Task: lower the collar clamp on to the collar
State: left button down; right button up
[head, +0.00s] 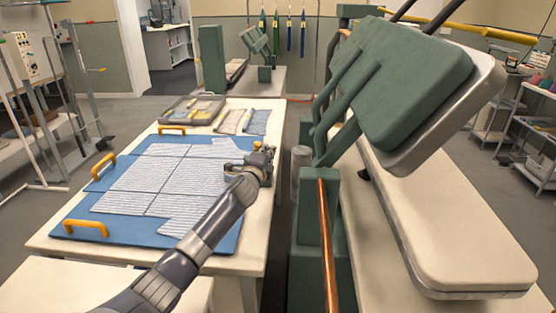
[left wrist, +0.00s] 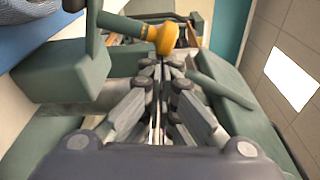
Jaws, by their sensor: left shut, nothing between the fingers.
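My left gripper (head: 264,162) is over the right edge of the blue board (head: 120,238). Its fingers are closed and empty; they also show in the left wrist view (left wrist: 161,72). An orange-yellow knob (head: 257,146) shows just past the gripper. In the left wrist view the knob (left wrist: 164,38) is just ahead of the fingertips, beside green metal parts (left wrist: 68,68); I cannot tell whether they touch. I cannot clearly pick out the collar clamp or the collar. Striped shirt pieces (head: 190,178) lie flat on the board. My right gripper is out of view.
The board has orange handles (head: 88,228) and lies on a pale table (head: 268,117). A grey tray (head: 192,109) and folded cloths (head: 255,121) are behind it. A large green press (head: 405,85) stands raised at right, with a copper-coloured bar (head: 328,240) below.

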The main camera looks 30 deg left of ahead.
pick_arm(q)
jog(key=shift+s+a+f+n+b, duration=0.15)
jog(key=shift+a+n+b, duration=0.15)
jog(key=shift+n, duration=0.25)
jog(key=shift+s+a+r+n+b, duration=0.1)
jog(key=shift+a+n+b, duration=0.15)
jog(key=shift+n, duration=0.3)
jog(key=shift+s+a+n+b, duration=0.2)
jog(key=shift+a+n+b, duration=0.2)
jog(key=shift+n, duration=0.5)
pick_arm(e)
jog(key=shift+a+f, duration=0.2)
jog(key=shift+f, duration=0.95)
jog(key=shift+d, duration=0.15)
pick_arm(q)
jog(key=shift+d, duration=0.1)
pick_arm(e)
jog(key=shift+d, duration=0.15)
